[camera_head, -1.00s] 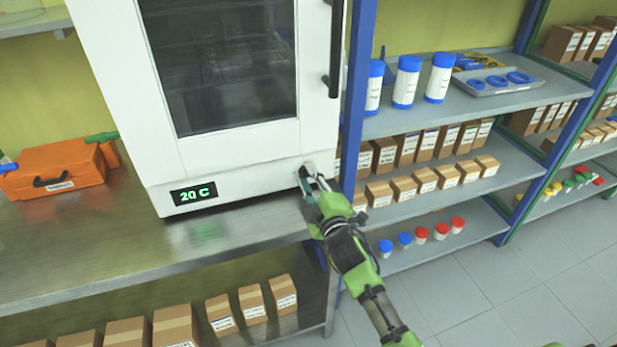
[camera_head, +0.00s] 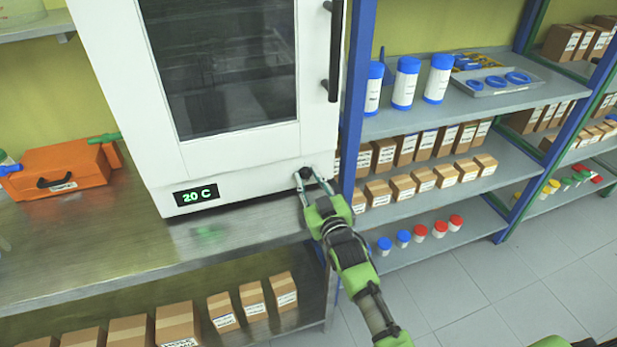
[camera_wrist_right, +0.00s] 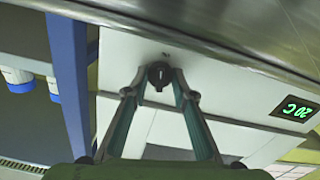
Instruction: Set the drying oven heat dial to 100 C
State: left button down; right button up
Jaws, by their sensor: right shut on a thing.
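The white drying oven (camera_head: 240,165) stands on the metal bench, its display (camera_head: 195,195) reading 20 C in green. The black heat dial (camera_head: 304,173) is at the lower right of the oven front. In the right wrist view the dial (camera_wrist_right: 159,75) sits between the fingertips of my right gripper (camera_wrist_right: 158,80), with a light mark on its face. My right gripper (camera_head: 315,180) is shut on the dial, one finger on each side. The display (camera_wrist_right: 295,108) also shows there, upside down. My left gripper is not in view.
The oven door has a dark window and a black vertical handle (camera_head: 335,50) above the dial. A blue shelf post (camera_head: 357,90) stands close to the right. An orange case (camera_head: 62,170) sits on the metal bench (camera_head: 150,250) at left.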

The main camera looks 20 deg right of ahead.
jog(key=shift+m, duration=1.1)
jog(key=o, duration=1.1)
jog(key=s, duration=1.2)
jog(key=shift+d, duration=0.25)
jog(key=shift+f, duration=0.15)
